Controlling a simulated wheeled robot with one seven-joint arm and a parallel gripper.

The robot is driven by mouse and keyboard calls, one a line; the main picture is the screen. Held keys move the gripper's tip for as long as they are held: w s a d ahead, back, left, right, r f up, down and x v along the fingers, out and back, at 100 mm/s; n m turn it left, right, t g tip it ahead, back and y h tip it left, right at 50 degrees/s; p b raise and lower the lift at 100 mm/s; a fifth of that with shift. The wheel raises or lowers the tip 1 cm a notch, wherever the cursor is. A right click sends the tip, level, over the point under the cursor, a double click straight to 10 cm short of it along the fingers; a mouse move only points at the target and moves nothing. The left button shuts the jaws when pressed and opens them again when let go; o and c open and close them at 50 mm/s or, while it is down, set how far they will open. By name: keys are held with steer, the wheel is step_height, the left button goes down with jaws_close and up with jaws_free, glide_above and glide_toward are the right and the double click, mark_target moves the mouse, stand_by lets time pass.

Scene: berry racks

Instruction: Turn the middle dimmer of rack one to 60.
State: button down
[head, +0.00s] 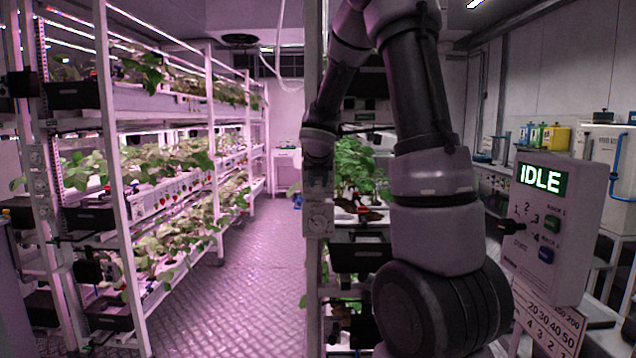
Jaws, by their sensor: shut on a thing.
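A narrow grey dimmer panel (318,232) is on the upright post in the middle of the head view. Its lowest round dial (318,221) shows clearly. My arm comes down from above, and its wrist covers the upper part of the panel. My gripper (319,180) is small and dim just above the lowest dial, shut on what appears to be the middle dimmer knob. The knob, its pointer and its scale are hidden, so its setting cannot be read. Another panel with several dials (40,186) is on the left rack's front post.
The left rack (133,235) holds several tiers of berry plants. A control box (556,210) reading IDLE stands at right, with a number board (552,325) below it. The aisle floor (245,270) between the racks is clear. A bench with coloured canisters is at back right.

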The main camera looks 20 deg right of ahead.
steer(key=m+y, duration=0.1)
steer(key=t+y, duration=0.1)
steer(key=y, duration=0.1)
steer(key=shift+s+d+m+t, duration=0.15)
steer(key=shift+d+m+t, duration=0.15)
steer(key=shift+d+m, duration=0.1)
steer(key=m+t+y, duration=0.2)
steer(key=f+m+y, duration=0.1)
steer(key=y, duration=0.1)
steer(key=shift+s+d+t, duration=0.1)
steer(key=shift+d+t, duration=0.2)
steer(key=shift+t, duration=0.1)
steer(key=m+t+y, duration=0.2)
steer(key=m+t, duration=0.1)
steer(key=shift+d+f+y, duration=0.1)
steer(key=shift+f+y, duration=0.2)
steer(key=shift+f+m+t+y, duration=0.15)
steer(key=shift+m+t+y, duration=0.1)
steer(key=shift+m+t, duration=0.7)
steer(key=shift+f+m+t+y, duration=0.15)
steer(key=shift+m+t+y, duration=0.1)
steer(key=shift+m+t, duration=0.65)
steer(key=c, duration=0.5)
jaws_free()
